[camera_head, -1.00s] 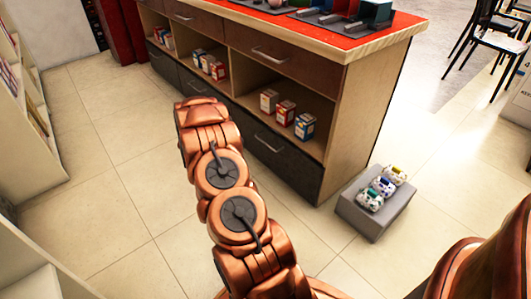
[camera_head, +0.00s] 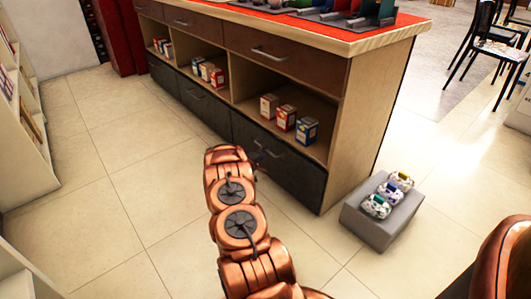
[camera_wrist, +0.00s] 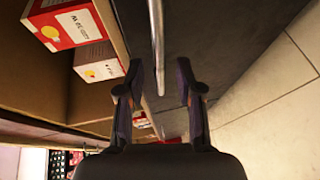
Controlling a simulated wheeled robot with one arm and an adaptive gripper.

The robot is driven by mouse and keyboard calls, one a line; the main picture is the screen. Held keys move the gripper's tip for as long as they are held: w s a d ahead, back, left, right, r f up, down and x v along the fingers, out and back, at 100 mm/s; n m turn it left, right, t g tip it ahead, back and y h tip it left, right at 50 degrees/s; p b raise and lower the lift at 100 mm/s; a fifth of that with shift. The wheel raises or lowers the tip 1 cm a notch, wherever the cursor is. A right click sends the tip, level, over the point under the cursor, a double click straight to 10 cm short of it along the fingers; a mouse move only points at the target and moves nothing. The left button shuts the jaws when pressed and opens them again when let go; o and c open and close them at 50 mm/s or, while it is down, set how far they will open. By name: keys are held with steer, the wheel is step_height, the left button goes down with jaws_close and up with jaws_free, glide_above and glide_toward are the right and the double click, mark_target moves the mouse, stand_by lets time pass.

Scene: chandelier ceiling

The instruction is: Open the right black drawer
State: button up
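The right black drawer (camera_head: 303,178) is in the bottom row of the wooden counter, at its right end, and looks shut. Its silver bar handle (camera_head: 272,151) is near the top of the front. In the wrist view the handle (camera_wrist: 157,45) runs down from the top edge and its near end lies between the two fingertips in the picture. My gripper (camera_wrist: 160,82) is open, with a finger on either side of the handle's line. I cannot tell whether either finger touches it. In the head view my arm hides most of the gripper and the drawer's left part.
An open shelf with several small boxes (camera_head: 285,118) is above the drawer; boxes (camera_wrist: 72,22) also show left in the wrist view. A grey block (camera_head: 383,230) with small white toy cars stands right of the counter. Tiled floor (camera_head: 95,190) is clear at left.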

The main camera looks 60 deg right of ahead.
steer(key=shift+b+x, duration=0.5)
steer(key=shift+x, duration=1.15)
steer(key=shift+r, duration=0.1)
jaws_close()
